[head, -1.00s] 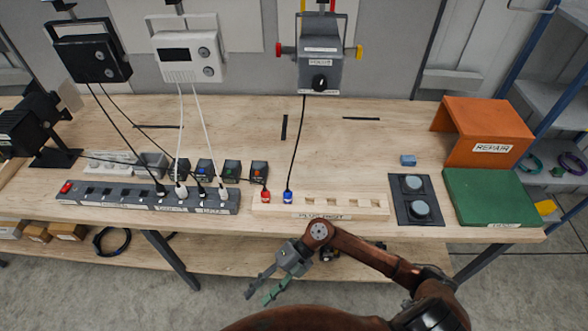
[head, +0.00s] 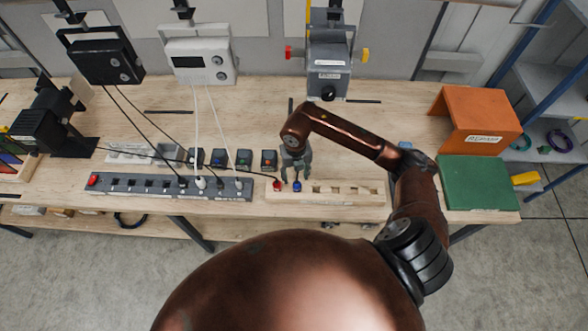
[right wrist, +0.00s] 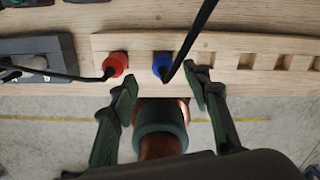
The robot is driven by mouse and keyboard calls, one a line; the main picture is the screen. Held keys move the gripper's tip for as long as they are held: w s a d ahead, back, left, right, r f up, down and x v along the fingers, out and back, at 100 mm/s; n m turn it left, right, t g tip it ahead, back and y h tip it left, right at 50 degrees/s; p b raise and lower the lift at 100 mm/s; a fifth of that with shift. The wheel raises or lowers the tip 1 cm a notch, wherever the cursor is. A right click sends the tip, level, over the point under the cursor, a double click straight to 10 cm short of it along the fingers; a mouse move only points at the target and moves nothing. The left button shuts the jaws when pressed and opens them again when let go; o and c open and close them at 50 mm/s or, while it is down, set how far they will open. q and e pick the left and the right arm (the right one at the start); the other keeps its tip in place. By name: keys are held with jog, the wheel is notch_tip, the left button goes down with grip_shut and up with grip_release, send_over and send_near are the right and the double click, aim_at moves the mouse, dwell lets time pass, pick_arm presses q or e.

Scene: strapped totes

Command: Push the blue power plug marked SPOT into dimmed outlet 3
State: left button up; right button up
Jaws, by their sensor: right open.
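The blue power plug (head: 297,186) sits in the wooden plug rack (head: 350,198) at the front of the bench, beside a red plug (head: 277,185). In the right wrist view the blue plug (right wrist: 162,66) has a black cable running up and right. Any marking on it is too small to read. My right gripper (head: 296,172) is open and empty over the rack, by the blue plug. Its fingers (right wrist: 160,92) are spread on either side, short of the plug. The grey outlet strip (head: 150,188) lies to the left; its outlet numbers are unreadable. My left gripper is out of view.
Black and white plugs with cables occupy the strip's right half; several left sockets look empty. A red switch (head: 93,180) is at its left end. Small boxes (head: 243,159) stand behind it. An orange box (head: 482,118) and green panel (head: 478,182) are at right.

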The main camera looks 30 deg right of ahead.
aim_at(297, 182)
jog(key=shift+s+d+f+p, duration=0.1)
jog(key=shift+f+p, duration=0.25)
jog(key=shift+f, duration=1.4)
jog(key=shift+s+d+f+p, duration=0.1)
jog(key=shift+f+p, duration=0.25)
jog(key=shift+f, duration=1.4)
jog(key=shift+c, duration=0.7)
grip_shut()
jog(key=c, duration=0.6)
grip_release()
grip_shut()
jog(key=shift+r, duration=0.1)
jog(key=shift+r+p, duration=1.6)
jog(key=shift+r, duration=0.85)
